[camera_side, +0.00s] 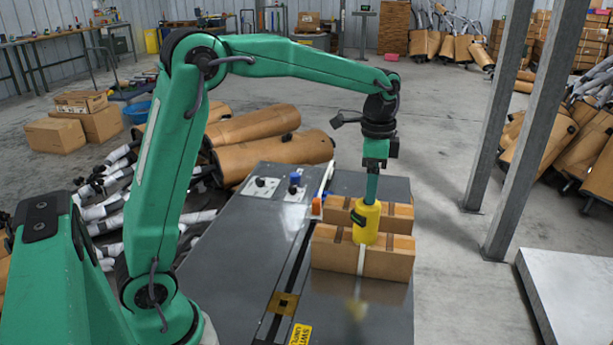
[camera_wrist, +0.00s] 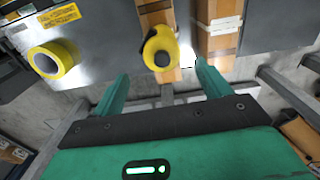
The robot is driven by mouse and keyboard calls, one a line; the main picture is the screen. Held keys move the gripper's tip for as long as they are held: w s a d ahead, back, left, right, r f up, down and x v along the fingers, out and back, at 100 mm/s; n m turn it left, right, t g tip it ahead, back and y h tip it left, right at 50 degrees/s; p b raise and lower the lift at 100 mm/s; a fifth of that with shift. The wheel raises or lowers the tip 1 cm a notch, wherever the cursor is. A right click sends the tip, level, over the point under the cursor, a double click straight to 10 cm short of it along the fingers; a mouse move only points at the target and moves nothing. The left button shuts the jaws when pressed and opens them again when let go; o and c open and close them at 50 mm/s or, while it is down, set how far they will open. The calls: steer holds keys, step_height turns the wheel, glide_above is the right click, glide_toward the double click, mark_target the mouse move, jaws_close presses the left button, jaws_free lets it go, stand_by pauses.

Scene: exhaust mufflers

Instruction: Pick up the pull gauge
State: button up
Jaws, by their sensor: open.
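The pull gauge (camera_side: 366,222) appears as a yellow, rounded body with a small dark panel, upright at the brown cardboard blocks (camera_side: 360,255) on the grey bench. A thin pale strip shows below it. In the wrist view a yellow rounded body (camera_wrist: 160,46), which looks like the gauge, is ahead between my fingers. My gripper (camera_side: 372,186) points down just above the gauge; its fingers overlap the gauge's top in the side view, so contact is unclear.
A yellow ring-shaped roll (camera_wrist: 52,60) lies left of the gauge in the wrist view. The grey bench (camera_side: 255,235) carries a switch panel (camera_side: 262,186) and a yellow label (camera_side: 300,335). Grey posts (camera_side: 492,110) stand to the right. Cardboard-wrapped mufflers (camera_side: 270,150) lie behind the bench.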

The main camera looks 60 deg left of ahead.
mark_target(368, 206)
steer(key=shift+f, duration=1.15)
steer(key=shift+a+f, duration=0.15)
steer(key=shift+f, duration=1.15)
steer(key=shift+a+f, duration=0.1)
steer(key=shift+f, duration=1.2)
steer(key=c, duration=1.2)
steer(key=shift+r, duration=0.15)
